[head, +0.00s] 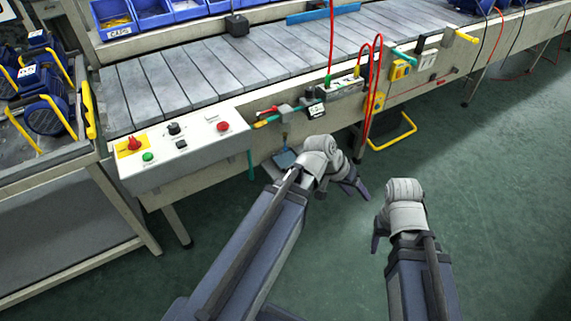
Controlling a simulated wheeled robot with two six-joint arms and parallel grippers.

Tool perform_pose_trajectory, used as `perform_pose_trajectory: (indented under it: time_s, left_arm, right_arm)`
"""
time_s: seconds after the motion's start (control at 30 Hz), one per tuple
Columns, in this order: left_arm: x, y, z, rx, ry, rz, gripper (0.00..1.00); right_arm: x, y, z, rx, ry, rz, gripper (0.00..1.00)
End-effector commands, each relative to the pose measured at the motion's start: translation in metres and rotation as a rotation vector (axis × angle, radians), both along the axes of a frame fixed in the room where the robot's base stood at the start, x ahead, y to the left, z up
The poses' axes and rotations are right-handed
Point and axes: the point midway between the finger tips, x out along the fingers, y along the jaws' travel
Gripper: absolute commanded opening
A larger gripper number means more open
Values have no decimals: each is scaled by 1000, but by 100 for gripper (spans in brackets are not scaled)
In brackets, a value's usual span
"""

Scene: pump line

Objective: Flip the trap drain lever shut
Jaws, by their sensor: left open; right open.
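A small pipe fitting (285,110) is mounted on the front side of the conveyor bench. It has a red handle (268,111), a yellow-tipped piece (261,123) and a green section. I cannot tell for certain which part is the trap drain lever or how it stands. My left gripper (358,188) is open and empty, below and to the right of the fitting, apart from the bench front. My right gripper (379,232) is open and empty over the floor, lower and further right; part of it is hidden behind its wrist.
A control box (190,145) with a red knob and buttons projects at the bench's left end. Red hoses (372,80) hang by a socket strip and yellow boxes. A yellow foot bar (397,133) stands below. Left is a cart (75,150) with blue pumps. Floor at right is clear.

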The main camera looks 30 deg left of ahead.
Motion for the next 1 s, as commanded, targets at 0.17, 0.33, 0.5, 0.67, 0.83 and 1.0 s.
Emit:
perform_pose_trajectory:
  time_s: [0.17, 0.33, 0.5, 0.67, 0.83, 1.0]
  left_arm:
    - [41, 28, -50, -155, -128, 112, 57]
    - [77, 65, -74, -285, -262, 234, 57]
    - [106, 116, -96, -398, -401, 373, 57]
    - [125, 175, -117, -486, -534, 520, 57]
    - [134, 244, -138, -559, -666, 680, 57]
    - [133, 300, -151, -607, -763, 808, 57]
  right_arm:
    - [0, 0, -77, -1, -1, 0, 56]
    - [1, 0, -133, 0, -2, 0, 56]
    - [1, 0, -188, -1, -3, 0, 56]
    - [1, 0, -241, -1, -4, 0, 56]
    - [1, 0, -292, 0, -5, 2, 56]
    - [1, 0, -325, -1, -6, 2, 56]
